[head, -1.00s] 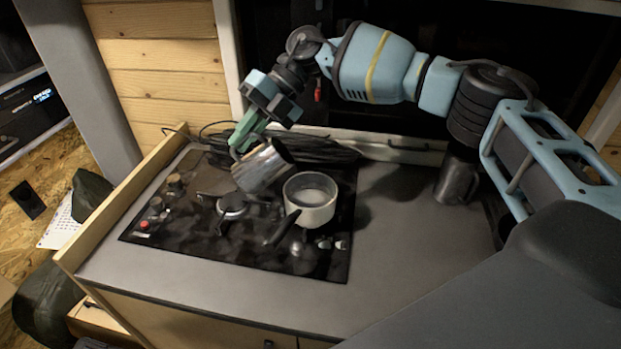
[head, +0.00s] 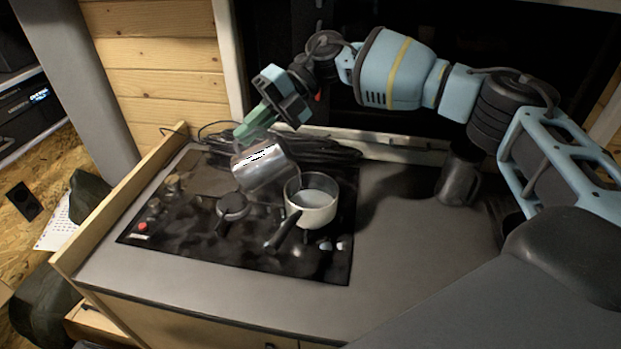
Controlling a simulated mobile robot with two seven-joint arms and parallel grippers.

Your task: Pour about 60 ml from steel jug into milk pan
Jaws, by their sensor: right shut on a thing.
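The steel jug (head: 264,171) is held tilted above the hob, its mouth end toward the right, beside the milk pan. My right gripper (head: 250,134) is shut on the jug at its upper left side. The milk pan (head: 312,208) is cream-coloured outside and stands on the right part of the hob, its dark handle (head: 281,238) pointing to the lower left. Pale liquid (head: 313,196) shows inside the pan. I cannot make out a stream between jug and pan. My left gripper is not in view.
A dark mug (head: 457,182) stands at the right back of the grey counter (head: 400,235). Coiled black cable (head: 320,148) lies behind the hob.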

